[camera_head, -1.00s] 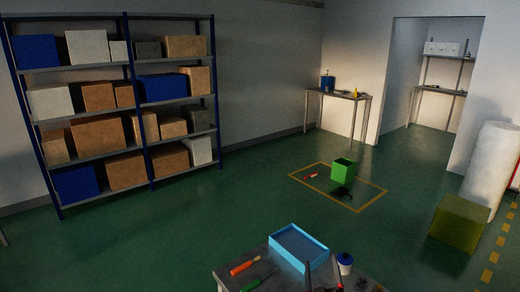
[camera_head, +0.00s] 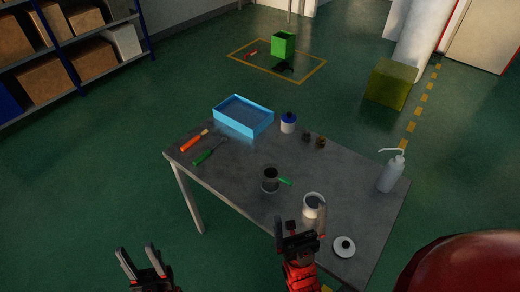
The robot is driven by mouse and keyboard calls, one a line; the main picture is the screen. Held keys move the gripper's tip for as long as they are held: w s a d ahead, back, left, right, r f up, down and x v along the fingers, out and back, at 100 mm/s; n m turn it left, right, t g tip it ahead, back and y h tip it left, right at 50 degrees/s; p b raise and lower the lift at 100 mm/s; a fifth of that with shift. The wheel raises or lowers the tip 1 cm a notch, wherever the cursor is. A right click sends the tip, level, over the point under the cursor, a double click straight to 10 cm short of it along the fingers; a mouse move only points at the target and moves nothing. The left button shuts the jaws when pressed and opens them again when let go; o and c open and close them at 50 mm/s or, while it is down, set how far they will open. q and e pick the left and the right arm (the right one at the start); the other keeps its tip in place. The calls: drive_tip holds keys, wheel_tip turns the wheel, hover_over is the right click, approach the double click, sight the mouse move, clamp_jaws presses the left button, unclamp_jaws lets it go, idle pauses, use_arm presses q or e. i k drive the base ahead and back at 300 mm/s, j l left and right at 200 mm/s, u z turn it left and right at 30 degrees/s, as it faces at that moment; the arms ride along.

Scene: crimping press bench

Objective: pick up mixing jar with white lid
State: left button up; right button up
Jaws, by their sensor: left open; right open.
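A white jar (camera_head: 313,205) stands on the grey table near its front right part. Its top looks grey and open, with no lid clearly seated on it. A round white lid (camera_head: 344,246) with a dark knob lies apart on the table, to the right of and nearer than the jar. My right gripper (camera_head: 300,227) is open and empty at the table's front edge, just in front of the jar; one finger overlaps the jar's lower part in view. Whether it touches cannot be told. My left gripper (camera_head: 138,254) is open and empty, off the table at the lower left.
The grey table (camera_head: 235,170) also holds a blue tray (camera_head: 243,127), an orange-handled tool (camera_head: 190,144), a green-handled tool (camera_head: 204,158), a blue-lidded jar (camera_head: 288,124), a dark cup (camera_head: 270,180) with a green handle, small dark parts (camera_head: 314,139) and a wash bottle (camera_head: 391,175).

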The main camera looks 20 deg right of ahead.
sight(311, 200)
drive_tip(key=z, duration=0.95)
